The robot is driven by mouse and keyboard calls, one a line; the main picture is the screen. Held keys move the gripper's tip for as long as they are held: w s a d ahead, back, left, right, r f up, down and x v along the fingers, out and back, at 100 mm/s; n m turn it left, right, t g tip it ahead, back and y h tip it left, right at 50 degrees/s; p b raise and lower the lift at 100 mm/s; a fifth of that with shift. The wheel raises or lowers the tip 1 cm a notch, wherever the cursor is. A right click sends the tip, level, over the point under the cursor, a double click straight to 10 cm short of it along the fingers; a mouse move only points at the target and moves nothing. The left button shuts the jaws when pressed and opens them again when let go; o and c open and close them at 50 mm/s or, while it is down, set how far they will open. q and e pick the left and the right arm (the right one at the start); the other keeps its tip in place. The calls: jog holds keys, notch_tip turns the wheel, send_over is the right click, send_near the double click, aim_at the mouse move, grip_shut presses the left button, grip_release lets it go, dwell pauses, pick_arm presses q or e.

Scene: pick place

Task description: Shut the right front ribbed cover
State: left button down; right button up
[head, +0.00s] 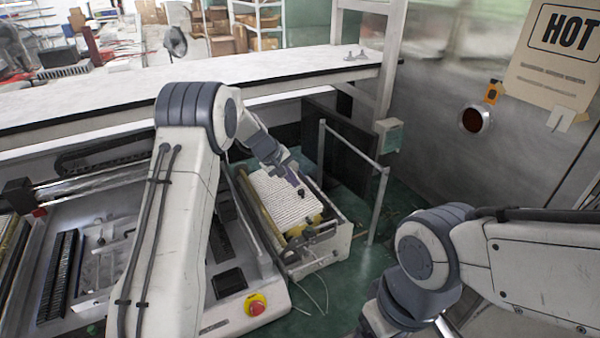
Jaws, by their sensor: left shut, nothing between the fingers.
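The white ribbed cover (275,205) lies over a low white-and-yellow machine unit (325,252), right of the larger machine. Its ribbed face shows, slightly tilted; I cannot tell whether it is fully shut. My left gripper (300,191) is shut and empty, pointing down at the right part of the cover. A small dark knob-like piece shows at its tips, and I cannot tell whether they touch the cover. My right arm enters from the right; its gripper is out of view below the frame.
A large machine with a red emergency button (255,305) stands at the left. A long white counter (190,80) runs behind. A metal rail (376,205) and a wall panel with a HOT sign (562,45) stand to the right. Green floor (350,290) is open in front.

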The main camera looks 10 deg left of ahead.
aim_at(301, 191)
pick_arm(q)
jog(key=shift+w+d+f+b, duration=0.7)
jog(key=shift+d+f, duration=0.2)
jog(key=shift+f, duration=0.2)
jog(key=shift+d+f, duration=0.1)
jog(key=shift+d+f, duration=0.1)
